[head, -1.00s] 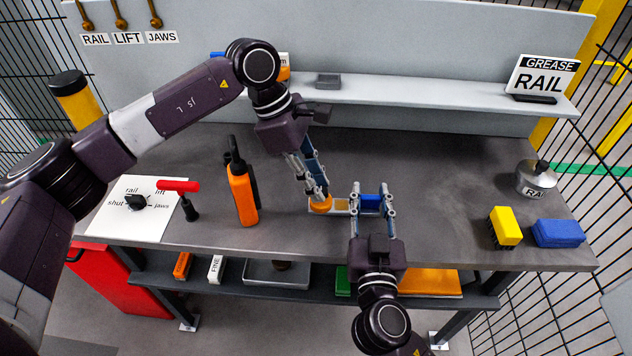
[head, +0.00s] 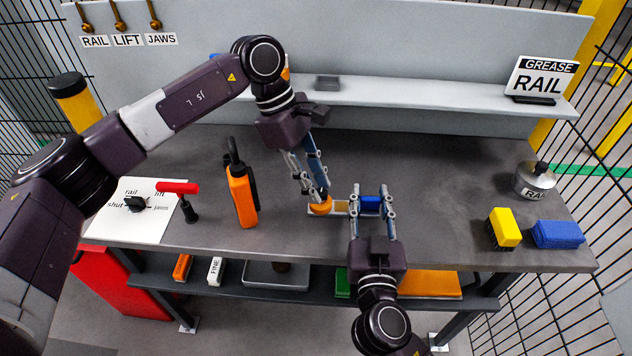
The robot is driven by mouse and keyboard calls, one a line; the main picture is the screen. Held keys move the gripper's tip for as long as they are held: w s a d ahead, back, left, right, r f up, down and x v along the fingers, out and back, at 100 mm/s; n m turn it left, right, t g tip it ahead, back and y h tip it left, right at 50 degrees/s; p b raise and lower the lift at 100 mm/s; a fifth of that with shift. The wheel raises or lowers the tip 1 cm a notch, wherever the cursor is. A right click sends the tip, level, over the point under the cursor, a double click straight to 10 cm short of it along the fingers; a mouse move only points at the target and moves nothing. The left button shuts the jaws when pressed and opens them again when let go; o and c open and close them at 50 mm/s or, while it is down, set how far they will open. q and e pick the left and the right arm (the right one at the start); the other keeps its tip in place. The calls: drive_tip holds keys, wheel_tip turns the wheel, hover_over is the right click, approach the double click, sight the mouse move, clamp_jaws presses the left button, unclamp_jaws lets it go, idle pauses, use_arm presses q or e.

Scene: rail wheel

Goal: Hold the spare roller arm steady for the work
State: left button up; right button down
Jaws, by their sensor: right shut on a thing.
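The spare roller arm (head: 341,206) lies on the grey bench top, with an orange roller (head: 320,205) at its left end and a blue part (head: 370,204) at its right end. My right gripper (head: 370,194) reaches in from the front and is shut on the arm at the blue part, one finger on each side. My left gripper (head: 318,190) points down from above, its fingertips right at the orange roller. Its fingers overlap in this view, so I cannot tell whether they grip the roller or only stand over it.
An orange bottle (head: 242,195) and a red-handled tool (head: 184,195) stand left of my grippers. The bench between is clear.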

use_arm(q)
drive_tip(key=shift+o, duration=1.4)
drive_tip(key=shift+r, duration=0.1)
drive_tip(key=v, duration=1.1)
drive_tip(key=shift+a+r, duration=0.25)
drive_tip(key=shift+r, duration=0.1)
drive_tip(key=shift+w, duration=0.1)
use_arm(e)
drive_tip(key=c, duration=1.4)
unclamp_jaws()
drive_tip(key=shift+o, duration=0.2)
drive_tip(key=shift+s, duration=0.1)
